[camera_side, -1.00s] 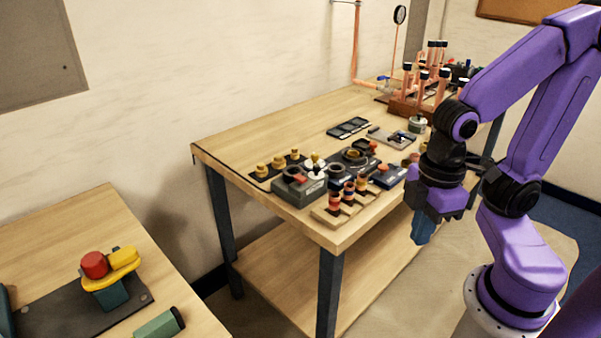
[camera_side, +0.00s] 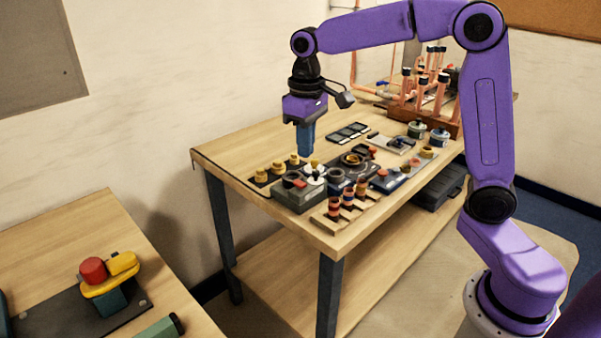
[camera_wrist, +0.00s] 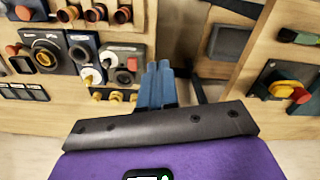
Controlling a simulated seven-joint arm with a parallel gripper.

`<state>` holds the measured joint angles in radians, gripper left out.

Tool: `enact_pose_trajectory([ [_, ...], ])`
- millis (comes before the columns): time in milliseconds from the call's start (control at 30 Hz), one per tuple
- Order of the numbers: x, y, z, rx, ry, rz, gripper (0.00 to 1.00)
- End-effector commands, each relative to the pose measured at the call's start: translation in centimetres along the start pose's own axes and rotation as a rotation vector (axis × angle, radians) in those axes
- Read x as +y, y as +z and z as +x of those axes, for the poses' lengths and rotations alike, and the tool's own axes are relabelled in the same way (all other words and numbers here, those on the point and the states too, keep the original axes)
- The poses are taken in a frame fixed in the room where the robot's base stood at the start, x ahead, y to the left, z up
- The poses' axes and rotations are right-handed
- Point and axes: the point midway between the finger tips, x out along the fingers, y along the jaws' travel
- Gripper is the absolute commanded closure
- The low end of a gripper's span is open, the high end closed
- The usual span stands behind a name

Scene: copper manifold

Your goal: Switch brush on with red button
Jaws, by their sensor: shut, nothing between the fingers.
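A dark grey brush box (camera_side: 298,198) sits near the front corner of the workbench, with black rings and whitish brush parts on top. A small red button (camera_side: 300,184) is on its top; in the wrist view the red button (camera_wrist: 131,64) shows left of my fingers. My gripper (camera_side: 305,153) has blue fingers pointing down, shut and empty, above the bench near the box. In the side view the fingertips appear above and behind the box, apart from the button. The shut fingers also show in the wrist view (camera_wrist: 158,68).
Yellow fittings (camera_side: 276,167) stand behind the box and a rack of copper fittings (camera_side: 347,196) in front. A blue box (camera_side: 385,181) with another red button is to the right. The copper manifold (camera_side: 428,95) stands at the back. A separate table with a red-and-yellow device (camera_side: 112,285) is lower left.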

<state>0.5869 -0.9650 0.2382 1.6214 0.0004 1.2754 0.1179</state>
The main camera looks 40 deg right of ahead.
Motion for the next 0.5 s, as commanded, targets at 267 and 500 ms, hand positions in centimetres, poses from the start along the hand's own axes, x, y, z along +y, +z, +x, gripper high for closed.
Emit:
enact_pose_trajectory([
  [267,5.5,-4.6,-0.6,-0.005,0.002,0.194,1.0],
  [500,7.6,-5.7,-0.8,-0.007,0.002,0.258,1.0],
])
